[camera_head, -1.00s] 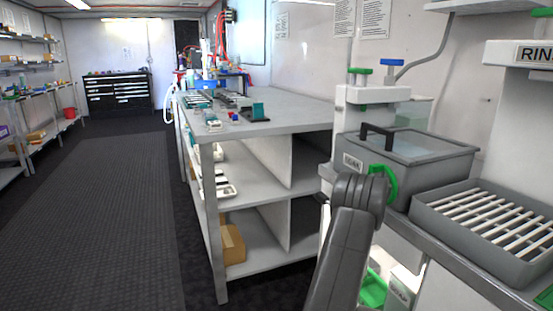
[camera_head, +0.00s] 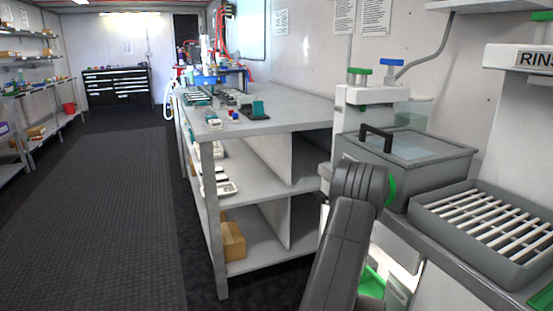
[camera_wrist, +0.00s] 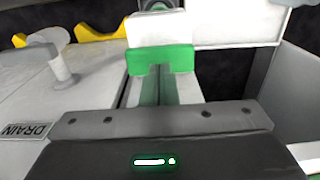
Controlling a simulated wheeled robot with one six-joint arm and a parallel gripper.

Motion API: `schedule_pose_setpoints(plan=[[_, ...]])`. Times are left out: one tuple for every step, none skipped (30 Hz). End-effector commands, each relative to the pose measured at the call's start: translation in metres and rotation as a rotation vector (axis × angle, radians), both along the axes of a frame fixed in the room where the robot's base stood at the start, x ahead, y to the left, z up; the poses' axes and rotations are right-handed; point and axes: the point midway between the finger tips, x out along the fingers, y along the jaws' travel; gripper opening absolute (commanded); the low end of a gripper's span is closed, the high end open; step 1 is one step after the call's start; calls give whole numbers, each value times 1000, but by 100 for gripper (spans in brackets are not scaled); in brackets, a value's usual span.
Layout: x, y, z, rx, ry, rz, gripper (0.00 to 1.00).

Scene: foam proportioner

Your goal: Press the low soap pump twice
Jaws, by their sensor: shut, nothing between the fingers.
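The low soap pump looks to be the green-topped pump (camera_head: 357,74) on the white dispenser block at the right, in the head view. Its top sits a little lower than the blue-topped pump (camera_head: 390,68) beside it. My gripper (camera_wrist: 160,62) shows only in the wrist view, with its fingers together and nothing held. A green and white block shows at the finger end; I cannot tell whether it is touched. The head view does not show my gripper, so its distance from the pumps cannot be told.
The grey lidded tank (camera_head: 440,160) stands in front of the dispenser block. A slatted rack (camera_head: 490,225) lies to its right. The grey workbench (camera_head: 290,105) stands to the left, beside open floor (camera_head: 95,215).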

Motion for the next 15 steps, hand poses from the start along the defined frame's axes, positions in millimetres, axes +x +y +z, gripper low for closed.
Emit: schedule_pose_setpoints(plan=[[0, 0, 0, 0, 0, 0, 0], [0, 0, 0, 0, 0, 0, 0], [0, 0, 0, 0, 0, 0, 0], [0, 0, 0, 0, 0, 0, 0], [0, 0, 0, 0, 0, 0, 0], [0, 0, 0, 0, 0, 0, 0], [0, 0, -1, 0, 0, 0, 0], [0, 0, -1, 0, 0, 0, 0], [0, 0, -2, 0, 0, 0, 0], [0, 0, -3, 0, 0, 0, 0], [0, 0, -4, 0, 0, 0, 0], [0, 0, -5, 0, 0, 0, 0], [0, 0, -6, 0, 0, 0, 0], [0, 0, -8, 0, 0, 0, 0], [0, 0, -9, 0, 0, 0, 0]])
